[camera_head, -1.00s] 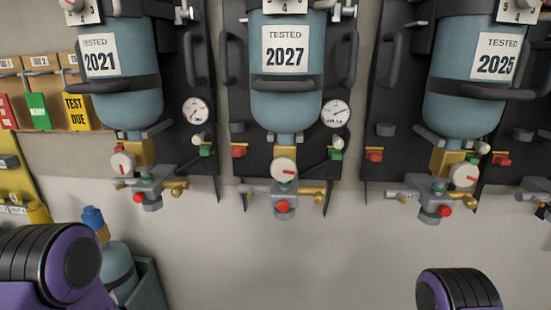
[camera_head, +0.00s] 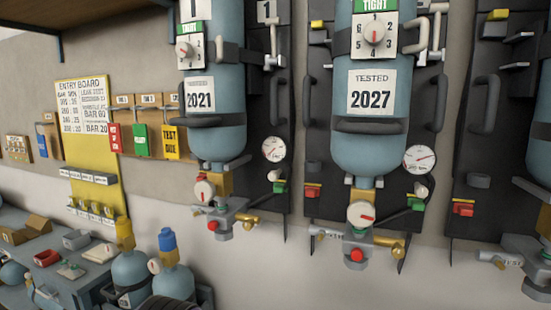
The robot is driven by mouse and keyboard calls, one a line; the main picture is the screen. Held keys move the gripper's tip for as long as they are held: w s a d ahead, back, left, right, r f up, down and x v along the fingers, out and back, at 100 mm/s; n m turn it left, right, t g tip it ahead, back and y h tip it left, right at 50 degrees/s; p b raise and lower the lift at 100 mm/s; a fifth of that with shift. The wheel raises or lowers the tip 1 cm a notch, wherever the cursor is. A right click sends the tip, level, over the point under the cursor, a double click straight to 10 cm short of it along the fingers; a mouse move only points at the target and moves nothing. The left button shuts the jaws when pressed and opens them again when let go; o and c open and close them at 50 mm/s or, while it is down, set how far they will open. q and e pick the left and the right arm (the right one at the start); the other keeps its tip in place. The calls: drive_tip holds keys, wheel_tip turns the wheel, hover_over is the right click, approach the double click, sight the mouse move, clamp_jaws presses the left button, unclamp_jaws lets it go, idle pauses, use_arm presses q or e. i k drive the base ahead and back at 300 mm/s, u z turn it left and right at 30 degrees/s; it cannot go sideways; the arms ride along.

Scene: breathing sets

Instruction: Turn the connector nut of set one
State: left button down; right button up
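The left breathing set has a blue cylinder (camera_head: 218,105) marked TESTED 2021, hanging upside down on a black backplate. A tag with a 1 (camera_head: 266,10) is at the top of its backplate. Below the cylinder are a brass neck block (camera_head: 222,182), a white round dial (camera_head: 205,191), a grey manifold (camera_head: 224,215) with a red knob, and a brass fitting (camera_head: 246,217) on its right. I cannot tell which part is the connector nut. A green TIGHT label (camera_head: 189,29) sits above a numbered dial (camera_head: 190,50).
A second set marked 2027 (camera_head: 370,110) hangs to the right, with another cut off at the edge. Two loose blue cylinders (camera_head: 130,275) (camera_head: 175,280) stand below left. A bench (camera_head: 40,245) with small trays and a yellow entry board (camera_head: 85,140) are at left.

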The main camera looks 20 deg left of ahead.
sight(222, 235)
drive_tip(key=u, duration=0.8)
drive_tip(key=i, duration=0.35)
drive_tip(key=u, duration=0.05)
